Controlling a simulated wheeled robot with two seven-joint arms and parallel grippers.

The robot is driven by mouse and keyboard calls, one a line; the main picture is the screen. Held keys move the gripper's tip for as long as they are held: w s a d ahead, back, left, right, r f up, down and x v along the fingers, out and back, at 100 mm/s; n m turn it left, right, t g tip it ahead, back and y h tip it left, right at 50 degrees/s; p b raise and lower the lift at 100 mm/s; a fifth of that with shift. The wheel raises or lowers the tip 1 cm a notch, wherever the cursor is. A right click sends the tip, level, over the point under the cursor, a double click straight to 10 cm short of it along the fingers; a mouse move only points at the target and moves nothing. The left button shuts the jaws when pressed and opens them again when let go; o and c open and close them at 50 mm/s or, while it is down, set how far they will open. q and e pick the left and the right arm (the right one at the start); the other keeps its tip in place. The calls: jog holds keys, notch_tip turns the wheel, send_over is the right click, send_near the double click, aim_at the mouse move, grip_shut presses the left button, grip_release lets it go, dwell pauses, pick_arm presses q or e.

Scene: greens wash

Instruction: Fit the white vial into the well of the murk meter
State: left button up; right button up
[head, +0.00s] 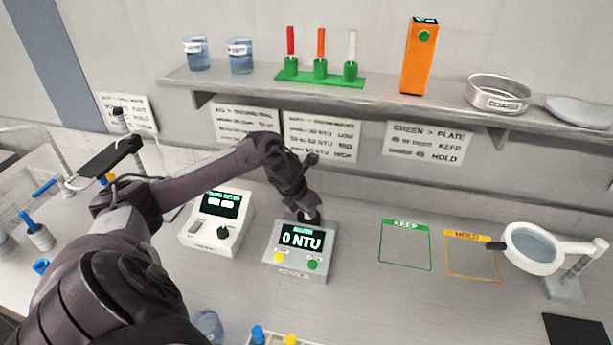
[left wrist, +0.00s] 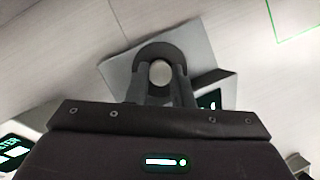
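The murk meter (head: 300,262) is a grey box on the bench reading 0 NTU, with a yellow and a green button. My left gripper (head: 308,216) is low over the back of the meter, at its well. In the left wrist view, the fingers (left wrist: 161,84) close around a pale round top (left wrist: 161,74), which looks like the white vial seen from above. It lies inside the well's dark ring (left wrist: 161,53). How deep it sits is hidden. Another white tube (head: 351,46) stands in a green rack on the shelf. My right gripper is not in view.
A second white instrument (head: 217,222) stands left of the meter. Green (head: 405,246) and orange (head: 471,257) marked squares are empty on the right, before a magnifier (head: 533,248). The shelf (head: 400,99) overhangs the bench's back, carrying beakers and an orange device (head: 419,60).

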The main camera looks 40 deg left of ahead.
pick_arm(q)
jog(key=o, duration=0.4)
jog(key=shift+o, duration=0.2)
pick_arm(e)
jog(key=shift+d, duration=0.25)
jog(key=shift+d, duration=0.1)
pick_arm(q)
jog(key=shift+r, duration=0.2)
jog(key=shift+s+r, duration=0.1)
jog(key=shift+r, duration=0.1)
jog(key=b+v, duration=0.2)
jog(key=v, duration=0.9)
jog(key=shift+r+b, duration=0.25)
jog(key=shift+b, duration=0.1)
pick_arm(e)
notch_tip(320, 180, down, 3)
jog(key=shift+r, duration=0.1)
